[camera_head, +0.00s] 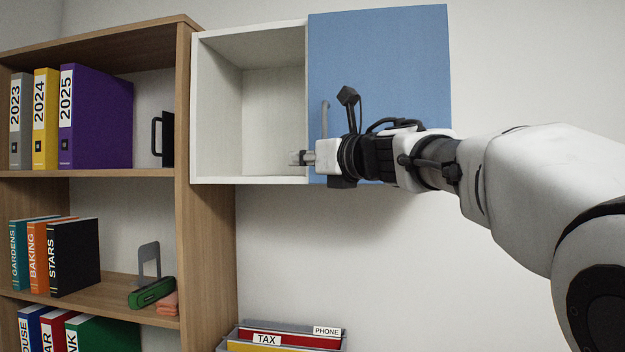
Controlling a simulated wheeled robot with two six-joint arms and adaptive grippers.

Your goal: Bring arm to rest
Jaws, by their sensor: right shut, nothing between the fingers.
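My right arm comes in from the right edge and reaches across the picture. Its gripper (297,158) points left, in front of the lower part of a white wall cabinet (250,179). The gripper is shut and holds nothing. It hides part of the cabinet's lower right side and of the blue door panel (385,60). A grey handle (325,110) on the blue panel shows just above my wrist. I cannot tell whether the gripper touches the cabinet. My left gripper is not in view.
The cabinet's left half is open and looks empty. A tray with folders (290,328) is below the cabinet. The wall at lower right is bare.

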